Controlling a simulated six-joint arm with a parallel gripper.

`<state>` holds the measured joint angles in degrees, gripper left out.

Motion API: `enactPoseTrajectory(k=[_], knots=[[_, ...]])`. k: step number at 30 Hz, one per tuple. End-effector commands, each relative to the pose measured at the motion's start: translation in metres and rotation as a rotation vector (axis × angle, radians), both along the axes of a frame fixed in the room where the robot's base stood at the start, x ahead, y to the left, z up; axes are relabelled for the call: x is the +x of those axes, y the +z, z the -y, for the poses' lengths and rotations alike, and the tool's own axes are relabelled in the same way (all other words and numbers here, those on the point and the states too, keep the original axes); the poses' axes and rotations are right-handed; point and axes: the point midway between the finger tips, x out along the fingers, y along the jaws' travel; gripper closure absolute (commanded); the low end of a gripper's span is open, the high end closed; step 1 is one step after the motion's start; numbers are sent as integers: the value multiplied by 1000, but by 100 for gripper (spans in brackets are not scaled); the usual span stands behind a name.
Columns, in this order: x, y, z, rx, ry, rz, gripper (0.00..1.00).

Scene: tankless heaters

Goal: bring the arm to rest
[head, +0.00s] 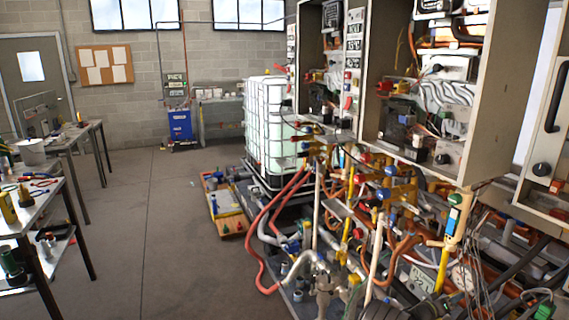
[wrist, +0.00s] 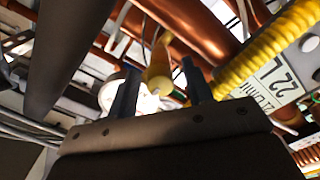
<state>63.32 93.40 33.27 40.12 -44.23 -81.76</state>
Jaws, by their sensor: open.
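My gripper (wrist: 160,66) shows in the wrist view, its two dark fingers apart with a gap between them. Nothing is held between the fingers. Behind the gap are a yellow pipe end and a pale round part, and I cannot tell how far they are from the fingertips. I cannot make out my arm or gripper in the head view.
Open heater cabinets (head: 420,80) hang at right above a dense tangle of pipes and valves (head: 370,200). The wrist view shows copper pipes (wrist: 187,25), a yellow corrugated hose (wrist: 262,45) and a label plate (wrist: 272,85) close by. The floor (head: 150,220) at left-centre is clear.

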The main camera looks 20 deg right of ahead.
Motion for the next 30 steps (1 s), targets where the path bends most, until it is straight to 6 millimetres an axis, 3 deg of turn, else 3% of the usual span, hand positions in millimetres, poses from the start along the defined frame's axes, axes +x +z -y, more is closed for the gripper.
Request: enactPoseTrajectory(k=[2,30], knots=[[0,0,7,-1,0,12,53],[0,0,5,0,0,797,53]])
